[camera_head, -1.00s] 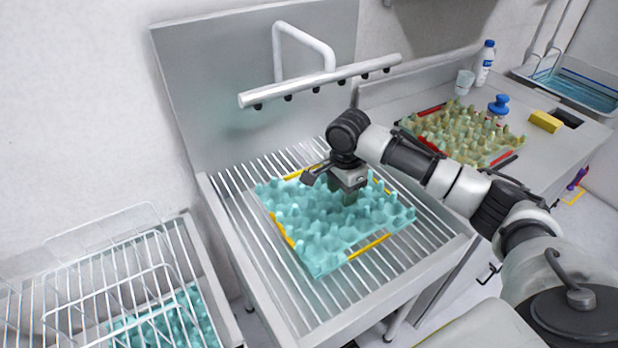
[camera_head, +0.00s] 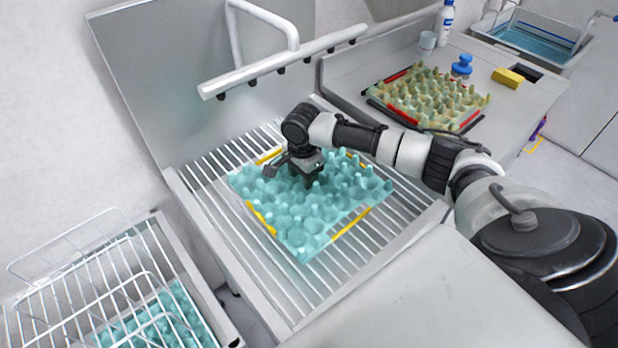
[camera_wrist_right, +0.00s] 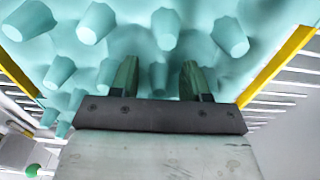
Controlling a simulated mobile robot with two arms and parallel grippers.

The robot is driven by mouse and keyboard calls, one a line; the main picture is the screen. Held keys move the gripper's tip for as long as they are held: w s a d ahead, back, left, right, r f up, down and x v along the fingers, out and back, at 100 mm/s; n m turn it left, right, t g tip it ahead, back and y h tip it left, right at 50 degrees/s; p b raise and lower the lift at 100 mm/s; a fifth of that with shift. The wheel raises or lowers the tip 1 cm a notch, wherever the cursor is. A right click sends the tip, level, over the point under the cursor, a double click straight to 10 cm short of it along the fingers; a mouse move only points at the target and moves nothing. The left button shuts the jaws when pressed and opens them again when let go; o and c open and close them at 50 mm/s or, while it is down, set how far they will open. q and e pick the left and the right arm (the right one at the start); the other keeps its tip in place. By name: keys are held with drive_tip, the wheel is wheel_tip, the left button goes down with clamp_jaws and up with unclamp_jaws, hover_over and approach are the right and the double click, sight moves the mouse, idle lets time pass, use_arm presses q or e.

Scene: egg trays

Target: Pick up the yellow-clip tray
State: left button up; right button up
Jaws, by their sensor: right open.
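The yellow-clip tray (camera_head: 312,232) is a teal egg tray with yellow clips along its edges, lying on the slatted metal rack in the middle of the head view. My right gripper (camera_head: 314,184) is low over the tray's far middle part, pointing down. In the right wrist view the two green fingertips of my right gripper (camera_wrist_right: 158,80) stand apart among the teal pegs of the tray (camera_wrist_right: 215,75), with yellow clips at both sides. I cannot tell if the fingers touch the tray. My left gripper is not in view.
A rail with black nozzles (camera_head: 285,62) hangs above the rack (camera_head: 395,235). A beige tray with red clips (camera_head: 425,98) sits on the right counter near a bottle (camera_head: 445,22) and a yellow sponge (camera_head: 507,77). A wire basket (camera_head: 95,270) with another teal tray stands at lower left.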

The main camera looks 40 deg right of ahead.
clamp_jaws()
drive_tip(key=shift+r, duration=0.2)
drive_tip(key=shift+r, duration=0.25)
drive_tip(key=r, duration=0.1)
drive_tip(key=d+r+b, duration=0.1)
drive_tip(key=r, duration=0.1)
drive_tip(key=shift+r, duration=0.3)
drive_tip(key=s+d+r+b, duration=0.1)
drive_tip(key=s+d+r, duration=0.2)
drive_tip(key=d+r, duration=0.3)
drive_tip(key=d, duration=0.4)
drive_tip(key=shift+d+r+b, duration=0.15)
drive_tip(key=shift+r+b, duration=0.15)
drive_tip(key=shift+b, duration=0.05)
